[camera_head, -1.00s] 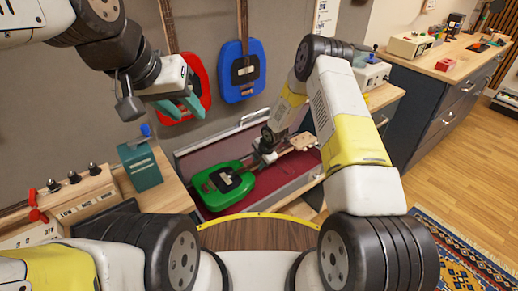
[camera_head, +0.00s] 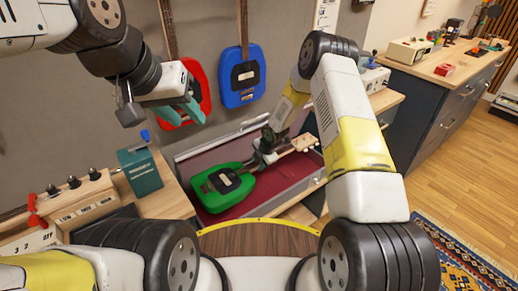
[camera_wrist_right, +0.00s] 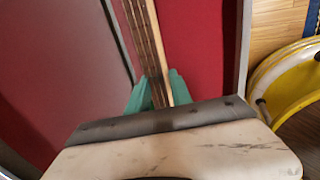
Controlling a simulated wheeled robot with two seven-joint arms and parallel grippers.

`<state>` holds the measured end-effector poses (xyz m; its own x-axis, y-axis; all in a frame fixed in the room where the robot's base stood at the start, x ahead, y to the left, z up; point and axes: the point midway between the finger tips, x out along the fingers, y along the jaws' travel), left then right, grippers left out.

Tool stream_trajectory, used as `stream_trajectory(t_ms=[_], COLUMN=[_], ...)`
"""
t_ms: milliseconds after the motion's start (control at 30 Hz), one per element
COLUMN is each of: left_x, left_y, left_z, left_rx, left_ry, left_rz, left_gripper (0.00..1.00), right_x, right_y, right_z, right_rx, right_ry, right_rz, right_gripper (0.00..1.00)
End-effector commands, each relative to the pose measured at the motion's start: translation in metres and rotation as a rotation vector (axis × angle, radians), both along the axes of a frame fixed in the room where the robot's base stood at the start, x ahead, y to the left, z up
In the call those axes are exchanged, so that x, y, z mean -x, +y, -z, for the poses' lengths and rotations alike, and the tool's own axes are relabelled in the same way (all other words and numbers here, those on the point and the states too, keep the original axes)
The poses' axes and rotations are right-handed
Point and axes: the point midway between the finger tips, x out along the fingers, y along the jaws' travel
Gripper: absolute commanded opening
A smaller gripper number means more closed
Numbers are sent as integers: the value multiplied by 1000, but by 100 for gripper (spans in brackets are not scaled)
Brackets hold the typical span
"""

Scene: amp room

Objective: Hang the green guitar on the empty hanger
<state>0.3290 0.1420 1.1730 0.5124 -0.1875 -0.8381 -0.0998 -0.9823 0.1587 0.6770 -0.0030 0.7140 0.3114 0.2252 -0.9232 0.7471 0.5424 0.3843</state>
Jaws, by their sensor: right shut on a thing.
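The green guitar (camera_head: 222,190) lies tilted in the red-lined case (camera_head: 294,188), its body at the lower left and its pale headstock at the upper right. My right gripper (camera_head: 264,157) is shut on its neck; the right wrist view shows the teal fingers (camera_wrist_right: 154,92) on both sides of the neck (camera_wrist_right: 147,45). I cannot tell whether the guitar is clear of the case floor. My left gripper (camera_head: 186,114) is open and empty, in front of the red guitar (camera_head: 190,92). The empty hanger is not in view.
A blue guitar (camera_head: 239,78) hangs on the grey wall beside the red one. A teal box (camera_head: 141,170) and a wooden unit with knobs (camera_head: 77,196) stand on the left bench. A dark cabinet (camera_head: 433,115) with a wooden top stands at the right.

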Motion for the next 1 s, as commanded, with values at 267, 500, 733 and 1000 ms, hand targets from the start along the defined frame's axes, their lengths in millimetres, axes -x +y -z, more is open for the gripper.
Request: stream_trajectory(t_ms=[267,500,733,1000], left_x=[0,0,0,0], left_y=[0,0,0,0], left_z=[0,0,0,0], left_rx=[0,0,0,0], left_ry=[0,0,0,0], left_rz=[0,0,0,0], left_gripper=[36,36,36,36], right_x=[12,26,38,52], right_y=[-10,-19,-28,-38], right_z=[-2,-2,-2,-1], right_rx=[-1,0,0,0], right_ry=[-5,-4,-3,-3], right_rz=[0,-2,-1,-1], right_gripper=[0,0,0,0])
